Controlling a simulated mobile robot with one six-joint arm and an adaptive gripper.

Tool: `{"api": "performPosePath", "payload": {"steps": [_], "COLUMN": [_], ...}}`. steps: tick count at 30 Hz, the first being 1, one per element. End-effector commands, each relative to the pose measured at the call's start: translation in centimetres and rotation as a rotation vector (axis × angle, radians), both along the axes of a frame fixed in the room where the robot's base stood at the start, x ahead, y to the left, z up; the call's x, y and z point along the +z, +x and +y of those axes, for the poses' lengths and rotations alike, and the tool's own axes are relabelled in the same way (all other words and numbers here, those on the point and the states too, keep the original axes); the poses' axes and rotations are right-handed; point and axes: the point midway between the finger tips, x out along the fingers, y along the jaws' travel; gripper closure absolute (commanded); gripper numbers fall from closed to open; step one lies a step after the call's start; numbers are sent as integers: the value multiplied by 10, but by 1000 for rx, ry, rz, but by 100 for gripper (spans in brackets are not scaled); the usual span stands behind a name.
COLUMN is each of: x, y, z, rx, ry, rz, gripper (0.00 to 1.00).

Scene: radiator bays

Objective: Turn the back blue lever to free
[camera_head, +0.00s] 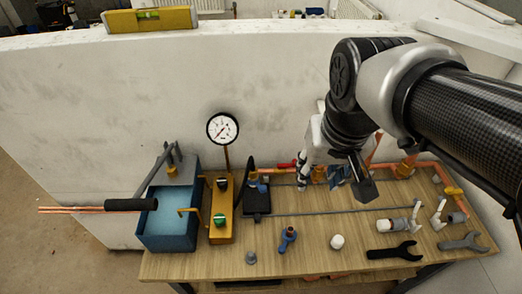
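My gripper (356,181) reaches down from the upper right over the back of the wooden bench, its dark end just above the row of fittings. Blue parts (338,174) show right beside and partly behind it. My gripper hides most of them, so I cannot tell whether they are the back blue lever, which way it points, or whether the gripper touches it. Another blue lever (288,238) lies nearer the front edge, apart from the gripper. A small blue part (262,187) sits on a black block to the left. The gripper's opening is not clear at this angle.
A blue water tub (167,240) and a yellow box (222,232) with a gauge (222,128) stand at the left. Copper pipes run along the back right. A black wrench (394,251) and white valve parts lie in front. A white wall (100,110) rises behind.

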Motion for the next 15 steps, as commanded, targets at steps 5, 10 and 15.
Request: {"api": "performPosePath", "payload": {"steps": [5,10,15], "x": [-15,-48,-85], "y": [70,127,163], "z": [30,63,91], "rx": [1,-3,-10], "ry": [-6,-21,-38], "rz": [98,178,236], "gripper": [60,60,60]}}
